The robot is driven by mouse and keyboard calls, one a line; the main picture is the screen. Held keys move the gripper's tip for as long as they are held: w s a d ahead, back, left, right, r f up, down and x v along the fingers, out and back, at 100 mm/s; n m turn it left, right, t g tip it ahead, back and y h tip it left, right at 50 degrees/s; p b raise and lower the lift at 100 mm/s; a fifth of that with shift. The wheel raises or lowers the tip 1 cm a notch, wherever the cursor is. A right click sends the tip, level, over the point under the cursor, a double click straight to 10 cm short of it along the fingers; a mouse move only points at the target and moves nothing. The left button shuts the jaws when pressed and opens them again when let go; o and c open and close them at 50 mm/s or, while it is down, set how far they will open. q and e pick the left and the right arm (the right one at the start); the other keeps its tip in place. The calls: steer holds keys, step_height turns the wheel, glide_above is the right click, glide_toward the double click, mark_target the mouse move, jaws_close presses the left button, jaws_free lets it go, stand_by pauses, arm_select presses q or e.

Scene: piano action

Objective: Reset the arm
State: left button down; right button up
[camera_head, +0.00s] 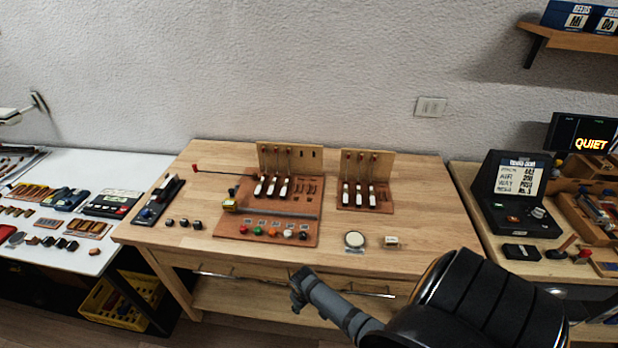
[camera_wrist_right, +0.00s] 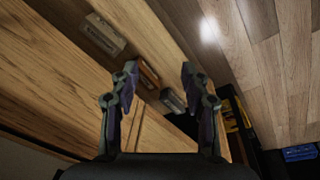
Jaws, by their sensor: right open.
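My right arm comes in from the lower right of the head view. Its gripper (camera_head: 298,286) is in front of the wooden workbench (camera_head: 400,262), by the front edge and the drawers. In the right wrist view the two fingers (camera_wrist_right: 160,82) stand well apart, with nothing held between them. The gripper is away from the piano parts on the bench. My left gripper is not in view.
The bench carries a board with piano keys (camera_head: 270,188), a second keyed board (camera_head: 366,198), colored buttons and a round white disc (camera_head: 354,239). A white table (camera_head: 110,160) stands left, another bench right. A yellow crate (camera_head: 122,300) is beneath, at left.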

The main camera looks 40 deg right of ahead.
steer(key=shift+s+f, duration=0.1)
stand_by(0.5)
steer(key=s+a+f, duration=0.1)
steer(key=s+f, duration=0.5)
steer(key=s, duration=0.3)
steer(key=s+f, duration=0.5)
steer(key=s, duration=0.5)
steer(key=s+a+f, duration=0.1)
steer(key=s+f, duration=0.5)
steer(key=s, duration=0.4)
steer(key=shift+a+f, duration=0.3)
steer(key=shift+c, duration=0.3)
